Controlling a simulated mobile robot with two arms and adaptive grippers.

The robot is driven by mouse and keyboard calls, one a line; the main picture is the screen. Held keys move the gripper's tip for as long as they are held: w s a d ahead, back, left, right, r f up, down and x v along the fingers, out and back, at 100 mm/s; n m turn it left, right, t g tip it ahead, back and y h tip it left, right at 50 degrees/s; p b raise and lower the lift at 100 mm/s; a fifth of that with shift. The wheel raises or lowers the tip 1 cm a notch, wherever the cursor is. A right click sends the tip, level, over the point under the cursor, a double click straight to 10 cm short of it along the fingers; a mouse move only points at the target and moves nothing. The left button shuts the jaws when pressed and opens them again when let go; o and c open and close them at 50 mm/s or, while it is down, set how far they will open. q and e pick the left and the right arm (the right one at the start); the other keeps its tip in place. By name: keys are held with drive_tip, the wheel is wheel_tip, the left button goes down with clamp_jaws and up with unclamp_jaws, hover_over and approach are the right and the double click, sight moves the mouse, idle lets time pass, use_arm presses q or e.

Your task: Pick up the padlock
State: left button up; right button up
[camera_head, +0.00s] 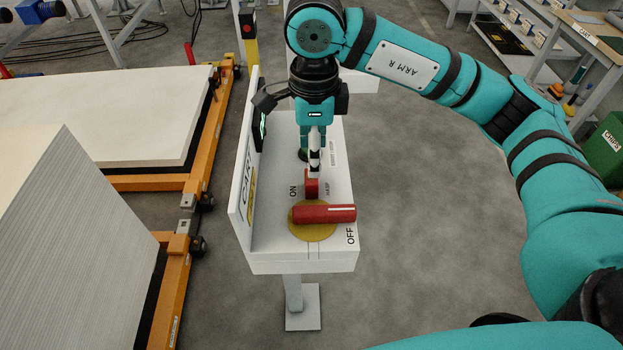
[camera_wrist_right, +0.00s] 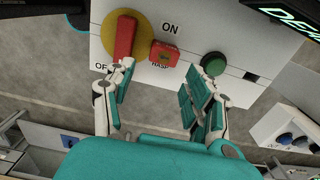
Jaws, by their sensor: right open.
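The padlock (camera_head: 312,185) is a small red block at the HASP label on the white switch box, beside the yellow disc. In the right wrist view the padlock (camera_wrist_right: 164,56) shows a yellowish mark on its face. My right gripper (camera_head: 315,160) reaches in over the box, just behind the padlock in the head view. In the right wrist view the right gripper (camera_wrist_right: 162,82) is open and empty, its fingers spread, with the padlock beyond the gap between them. I cannot tell whether a finger touches it. My left gripper is not in view.
A red switch handle (camera_head: 325,214) on a yellow disc (camera_head: 312,233) lies close to the padlock, its end toward OFF. A green button (camera_wrist_right: 214,65) sits on the padlock's other side. An upright white panel (camera_head: 243,185) borders the box. White stacks (camera_head: 90,115) on orange carts stand left.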

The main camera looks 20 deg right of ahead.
sight(311, 182)
wheel_tip(311, 182, down, 4)
drive_tip(key=shift+w+p, duration=0.15)
drive_tip(key=shift+p, duration=0.3)
drive_tip(key=shift+f+p, duration=0.3)
wheel_tip(311, 182, down, 4)
drive_tip(key=shift+w+r+p, duration=0.15)
drive_tip(key=shift+p, duration=0.8)
drive_tip(key=shift+f, duration=0.45)
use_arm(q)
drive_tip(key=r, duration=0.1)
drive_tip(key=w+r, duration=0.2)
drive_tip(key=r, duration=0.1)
use_arm(e)
drive_tip(key=c, duration=1)
